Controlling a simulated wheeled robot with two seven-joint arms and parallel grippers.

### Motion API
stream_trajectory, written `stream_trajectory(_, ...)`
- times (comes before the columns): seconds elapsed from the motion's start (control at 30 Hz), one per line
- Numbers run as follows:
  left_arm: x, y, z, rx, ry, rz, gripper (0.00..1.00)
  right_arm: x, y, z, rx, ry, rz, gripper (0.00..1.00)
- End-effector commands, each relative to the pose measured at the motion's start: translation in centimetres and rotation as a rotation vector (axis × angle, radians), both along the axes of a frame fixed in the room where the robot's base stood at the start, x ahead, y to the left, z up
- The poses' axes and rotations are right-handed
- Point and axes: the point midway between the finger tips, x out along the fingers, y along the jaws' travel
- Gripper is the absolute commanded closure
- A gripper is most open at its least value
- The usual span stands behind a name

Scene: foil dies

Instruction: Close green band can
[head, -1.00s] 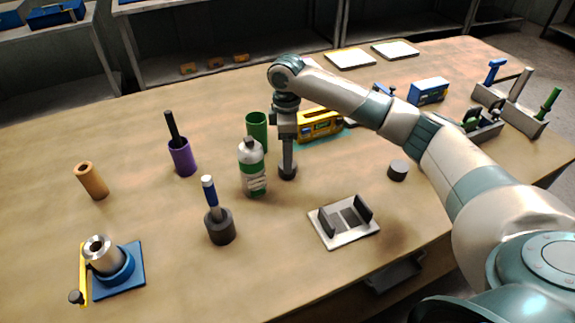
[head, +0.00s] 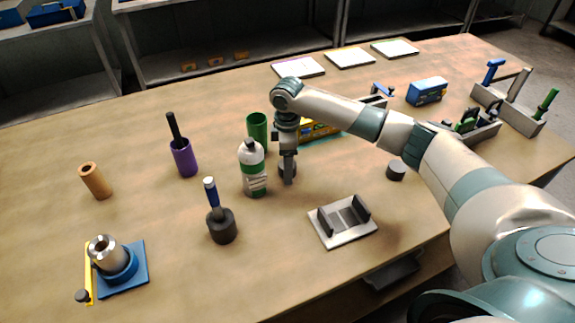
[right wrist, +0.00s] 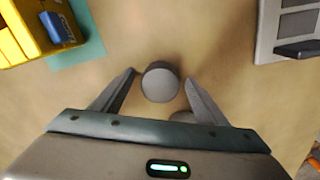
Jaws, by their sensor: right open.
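The green band can (head: 253,175) is a pale bottle-like can with a green band. It stands upright left of my right gripper (head: 287,178), beside it. Whether its top is open is too small to tell. My right gripper points down with its fingers apart. In the right wrist view, a grey round cap-like piece (right wrist: 160,82) lies between the open fingers (right wrist: 160,88), apart from both. In the head view this piece is mostly hidden by the gripper. My left gripper is out of view.
A green cup (head: 258,125) stands behind the can. A purple holder (head: 184,160) and a dark holder (head: 222,230) stand to its left. A yellow box (head: 318,128) is behind the gripper. A dark cap (head: 396,170) and a metal bracket (head: 345,232) are to the right.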

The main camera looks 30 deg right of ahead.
Motion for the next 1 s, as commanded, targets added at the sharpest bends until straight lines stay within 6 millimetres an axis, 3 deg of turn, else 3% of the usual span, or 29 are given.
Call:
stream_trajectory(0.43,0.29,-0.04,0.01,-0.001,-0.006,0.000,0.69,-0.01,0.02,-0.09,0.000,0.001,0.000,0.33)
stream_trajectory(0.47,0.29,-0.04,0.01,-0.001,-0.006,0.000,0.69,-0.01,0.02,-0.09,0.000,0.001,0.000,0.36)
stream_trajectory(0.63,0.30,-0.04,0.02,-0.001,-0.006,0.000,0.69,-0.01,0.02,-0.08,0.000,0.001,0.000,0.75)
stream_trajectory(1.0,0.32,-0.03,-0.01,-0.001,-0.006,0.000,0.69,-0.01,0.02,-0.04,0.000,0.000,0.000,0.75)
